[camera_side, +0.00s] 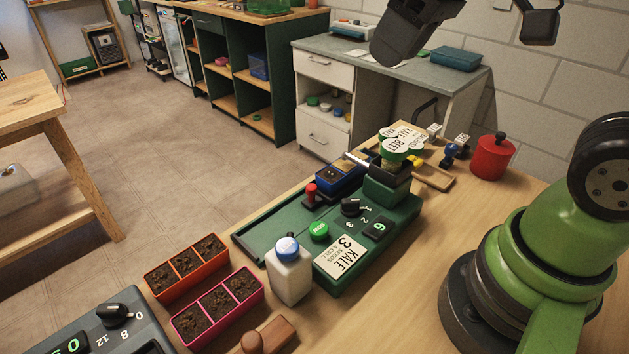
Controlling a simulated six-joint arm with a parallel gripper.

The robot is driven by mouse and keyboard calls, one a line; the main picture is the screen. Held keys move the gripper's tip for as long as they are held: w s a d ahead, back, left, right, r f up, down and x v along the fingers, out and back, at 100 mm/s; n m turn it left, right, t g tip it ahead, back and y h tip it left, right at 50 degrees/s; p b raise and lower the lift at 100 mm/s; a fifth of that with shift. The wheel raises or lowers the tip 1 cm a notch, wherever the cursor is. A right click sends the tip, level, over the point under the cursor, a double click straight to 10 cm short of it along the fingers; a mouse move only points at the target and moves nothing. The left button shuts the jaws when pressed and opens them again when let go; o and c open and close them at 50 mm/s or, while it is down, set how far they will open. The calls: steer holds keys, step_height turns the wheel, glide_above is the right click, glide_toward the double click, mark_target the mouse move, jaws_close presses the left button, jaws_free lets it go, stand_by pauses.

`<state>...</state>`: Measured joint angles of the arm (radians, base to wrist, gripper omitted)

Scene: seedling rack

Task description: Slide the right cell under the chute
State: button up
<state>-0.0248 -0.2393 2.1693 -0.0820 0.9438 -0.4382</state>
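A green seeder (380,238) stands on the bench with a label reading KALE, 3 seeds per cell. A blue tray (324,184) holding dark soil sits at the far end of its sliding channel. A pale metal chute (358,160) leans from the dark hopper (393,176) over the tray. The tray's right part is mostly hidden, so I cannot tell which cell lies under the chute. A red-topped peg (311,190) stands beside the tray. My gripper (475,45) shows as two dark, separated fingers at the top edge, high above the bench, with nothing visible between them.
A white bottle with a blue cap (289,272) stands close in front of the seeder. An orange tray (186,268) and a pink tray (217,309) of soil lie left of it. Jars (402,144) rise around the hopper. A red canister (492,158) stands behind.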

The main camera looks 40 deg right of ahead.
steer(key=w+f+n+g, duration=0.3)
steer(key=w+f+n, duration=0.25)
steer(key=w, duration=0.25)
steer(key=n+g+h, duration=0.1)
steer(key=n+g, duration=0.1)
steer(key=n, duration=0.4)
glide_above(310, 186)
step_height(310, 186, down, 11)
steer(key=shift+w+d+f, duration=0.1)
steer(key=shift+f, duration=0.85)
step_height(310, 186, down, 9)
steer(key=shift+r, duration=0.1)
steer(key=shift+c, duration=0.5)
jaws_close()
steer(key=shift+d, duration=2.2)
